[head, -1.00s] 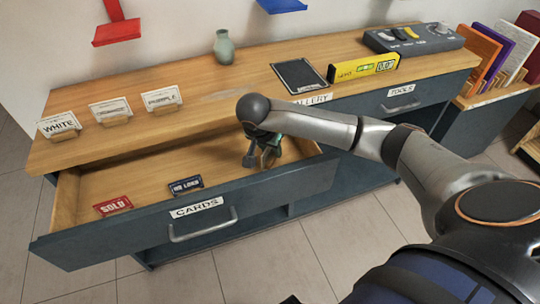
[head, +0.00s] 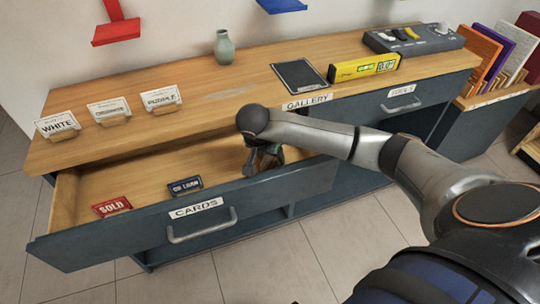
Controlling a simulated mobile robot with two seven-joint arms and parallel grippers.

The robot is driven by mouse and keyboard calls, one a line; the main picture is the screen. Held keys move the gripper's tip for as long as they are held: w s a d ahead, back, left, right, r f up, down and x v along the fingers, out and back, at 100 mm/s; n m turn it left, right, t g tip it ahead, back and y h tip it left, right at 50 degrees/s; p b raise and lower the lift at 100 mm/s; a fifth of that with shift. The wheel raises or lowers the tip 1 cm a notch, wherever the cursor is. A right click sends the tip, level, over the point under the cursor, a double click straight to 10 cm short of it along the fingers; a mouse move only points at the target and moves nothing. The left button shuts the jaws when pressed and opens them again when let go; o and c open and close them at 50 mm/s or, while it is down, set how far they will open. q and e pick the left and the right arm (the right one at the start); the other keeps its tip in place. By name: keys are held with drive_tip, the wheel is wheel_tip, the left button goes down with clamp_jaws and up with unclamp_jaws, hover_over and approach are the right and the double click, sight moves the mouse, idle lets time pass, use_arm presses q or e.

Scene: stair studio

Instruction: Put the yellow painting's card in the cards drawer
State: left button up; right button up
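The cards drawer (head: 190,222) is pulled open at the front of the counter, with a CARDS label and a handle on its face. My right gripper (head: 262,165) points down inside the right end of the drawer, close to its floor. Its fingers are small and dark and partly hidden by my wrist, so I cannot tell if they are open or shut. No yellow painting's card can be made out; anything between or under the fingers is hidden. My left gripper is not in view.
In the drawer lie a red SOLD card (head: 112,206) and a blue ON LOAN card (head: 185,186). WHITE (head: 57,125), ORANGE (head: 109,110) and PURPLE (head: 160,97) cards stand on the counter.

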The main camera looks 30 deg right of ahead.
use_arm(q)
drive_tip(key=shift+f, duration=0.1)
use_arm(e)
drive_tip(key=shift+r, duration=0.25)
drive_tip(key=p+v, duration=0.2)
drive_tip(key=v, duration=0.9)
drive_tip(key=shift+a+r, duration=0.1)
drive_tip(key=shift+r, duration=0.15)
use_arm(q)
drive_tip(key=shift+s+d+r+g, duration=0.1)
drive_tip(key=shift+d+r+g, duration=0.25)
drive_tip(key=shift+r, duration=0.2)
use_arm(e)
drive_tip(key=shift+s+r, duration=0.1)
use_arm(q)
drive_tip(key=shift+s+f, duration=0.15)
